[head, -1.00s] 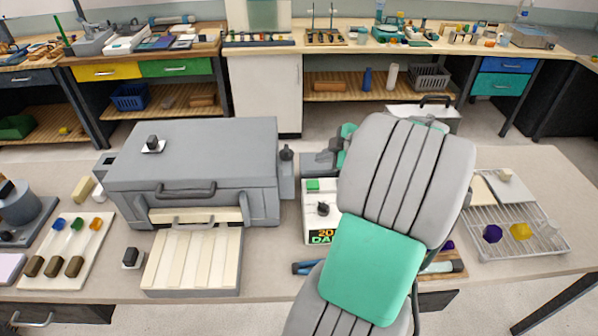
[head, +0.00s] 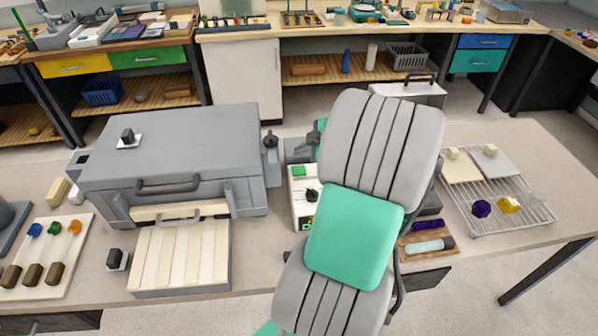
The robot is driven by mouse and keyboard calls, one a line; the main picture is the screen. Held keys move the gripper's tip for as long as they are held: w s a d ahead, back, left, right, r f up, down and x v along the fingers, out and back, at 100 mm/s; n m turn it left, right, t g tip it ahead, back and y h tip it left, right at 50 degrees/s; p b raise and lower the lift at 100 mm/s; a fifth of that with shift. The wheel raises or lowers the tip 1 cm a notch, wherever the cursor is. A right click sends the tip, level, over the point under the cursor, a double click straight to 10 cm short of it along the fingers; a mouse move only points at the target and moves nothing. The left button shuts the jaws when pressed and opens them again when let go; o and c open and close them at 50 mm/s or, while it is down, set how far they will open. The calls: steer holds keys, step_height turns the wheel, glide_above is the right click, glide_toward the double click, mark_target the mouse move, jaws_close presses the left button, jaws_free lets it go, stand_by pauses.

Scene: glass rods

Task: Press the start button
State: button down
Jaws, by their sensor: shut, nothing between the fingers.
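A white control box (head: 297,199) stands on the table to the right of the grey lidded furnace.
The grey furnace (head: 175,150) with handle and slatted tray (head: 180,260) is left of the box. A wire rack (head: 500,205) with purple and yellow pieces stands right. A wooden board (head: 428,250) with a glass rod lies at the front edge. Bare table shows at the far right.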

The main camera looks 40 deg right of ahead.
mark_target(302, 171)
step_height(302, 171, down, 3)
steer(key=shift+f+b, duration=0.15)
steer(key=shift+b, duration=0.95)
steer(key=shift+f+b, duration=0.35)
steer(key=shift+b, duration=0.05)
stand_by(0.7)
steer(key=shift+f+b, duration=0.45)
steer(key=shift+b, duration=0.3)
steer(key=shift+f+b, duration=0.45)
steer(key=shift+b, duration=0.2)
stand_by(0.3)
steer(key=shift+r, duration=0.1)
steer(key=shift+r+p, duration=0.3)
steer(key=shift+r, duration=0.55)
